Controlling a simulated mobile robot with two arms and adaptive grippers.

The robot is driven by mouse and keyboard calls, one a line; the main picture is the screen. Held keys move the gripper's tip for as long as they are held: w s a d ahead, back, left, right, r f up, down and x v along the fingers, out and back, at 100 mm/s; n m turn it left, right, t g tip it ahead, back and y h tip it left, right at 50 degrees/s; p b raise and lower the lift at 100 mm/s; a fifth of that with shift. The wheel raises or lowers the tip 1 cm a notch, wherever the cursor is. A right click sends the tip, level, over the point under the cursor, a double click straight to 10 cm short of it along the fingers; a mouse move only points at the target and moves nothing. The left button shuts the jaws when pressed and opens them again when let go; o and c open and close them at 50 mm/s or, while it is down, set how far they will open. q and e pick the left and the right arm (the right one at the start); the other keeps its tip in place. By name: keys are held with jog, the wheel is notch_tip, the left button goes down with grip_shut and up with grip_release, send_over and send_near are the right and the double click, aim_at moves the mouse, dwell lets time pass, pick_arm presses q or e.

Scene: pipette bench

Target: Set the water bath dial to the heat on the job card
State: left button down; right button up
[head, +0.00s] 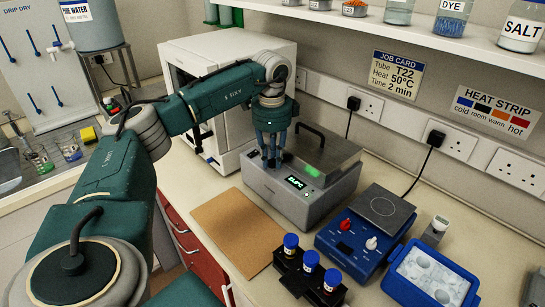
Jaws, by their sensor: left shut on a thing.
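The water bath (322,200) is a grey box with a metal lid and black handle, standing on the bench in the middle of the head view. Its front top panel has a small lit green display (296,182), whose figures are too small to read surely. My left gripper (271,163) points down over the left end of this panel, its fingers shut on the dial, which they hide. The job card (397,75) on the back wall reads Tube T22, Heat 50°C, Time 2 min. My right gripper is not in view.
A white oven-like box (225,60) stands behind my left arm. A brown board (237,230) lies in front of the bath. A blue-capped tube rack (308,273), a blue device with knobs (347,238) and a blue ice tray (432,277) stand at right front.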

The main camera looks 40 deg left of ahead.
aim_at(270, 160)
pick_arm(q)
jog(key=m, duration=0.6)
jog(key=shift+a+r+p, duration=0.1)
jog(key=shift+p, duration=0.3)
dwell(0.3)
jog(key=c, duration=1.5)
grip_release()
jog(key=shift+c, duration=0.2)
jog(key=shift+m, duration=0.3)
jog(key=shift+r, duration=0.1)
jog(key=shift+s+r, duration=0.2)
jog(key=shift+r, duration=1.75)
jog(key=shift+s+r, duration=0.15)
jog(key=shift+r, duration=1.8)
